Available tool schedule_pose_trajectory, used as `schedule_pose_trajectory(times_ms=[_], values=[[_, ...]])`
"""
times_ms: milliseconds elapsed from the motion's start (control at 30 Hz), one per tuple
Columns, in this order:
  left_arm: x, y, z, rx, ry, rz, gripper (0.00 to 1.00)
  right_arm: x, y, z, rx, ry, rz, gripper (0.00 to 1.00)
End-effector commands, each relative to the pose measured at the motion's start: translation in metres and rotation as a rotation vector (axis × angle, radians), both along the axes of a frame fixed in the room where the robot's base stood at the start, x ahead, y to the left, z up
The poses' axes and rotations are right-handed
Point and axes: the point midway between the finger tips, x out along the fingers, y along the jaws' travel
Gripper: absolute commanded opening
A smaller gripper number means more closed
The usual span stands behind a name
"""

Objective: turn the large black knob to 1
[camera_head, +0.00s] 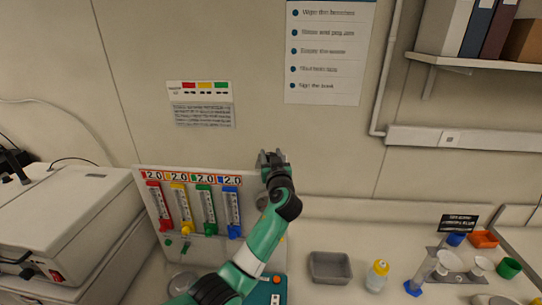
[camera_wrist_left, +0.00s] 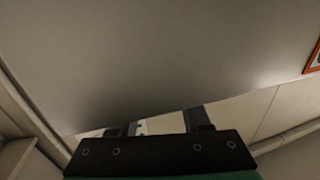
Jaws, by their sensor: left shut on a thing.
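The grey control panel (camera_head: 150,207) stands at the centre left, with four coloured flow tubes under displays that read 2.0. My left gripper (camera_head: 270,158) is at the panel's upper right corner. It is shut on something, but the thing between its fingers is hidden. In the left wrist view, the fingers (camera_wrist_left: 160,124) are apart and partly covered by a broad grey surface (camera_wrist_left: 150,60). A round dark part (camera_head: 262,203) shows beside my arm on the panel's right side. I cannot tell if it is the large black knob. The right gripper is not in view.
A white box-shaped machine (camera_head: 60,215) stands left of the panel. To the right are a grey tray (camera_head: 330,268), a yellow-capped bottle (camera_head: 377,276) and several cups and funnels. The wall carries a list poster (camera_head: 325,55) and a shelf (camera_head: 480,62).

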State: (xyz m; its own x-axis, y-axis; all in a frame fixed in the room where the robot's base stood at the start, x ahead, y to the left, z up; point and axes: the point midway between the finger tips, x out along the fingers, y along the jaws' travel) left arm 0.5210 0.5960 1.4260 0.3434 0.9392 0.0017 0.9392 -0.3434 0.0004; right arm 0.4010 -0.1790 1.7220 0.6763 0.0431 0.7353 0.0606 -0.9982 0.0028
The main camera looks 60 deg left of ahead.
Motion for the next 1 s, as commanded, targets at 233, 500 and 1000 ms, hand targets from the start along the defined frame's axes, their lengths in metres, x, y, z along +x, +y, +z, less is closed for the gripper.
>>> schedule_pose_trajectory(times_ms=[233, 500, 1000], values=[[0.0000, 0.0004, -0.0020, -0.003, 0.003, 0.032, 0.00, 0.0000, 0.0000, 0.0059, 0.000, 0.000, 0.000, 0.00], [-0.0001, 0.0007, -0.0033, -0.004, 0.004, 0.032, 0.00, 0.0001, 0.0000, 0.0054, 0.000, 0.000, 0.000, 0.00], [-0.0001, 0.0004, -0.0011, -0.002, 0.002, 0.032, 0.77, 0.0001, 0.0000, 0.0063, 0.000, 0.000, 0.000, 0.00]])
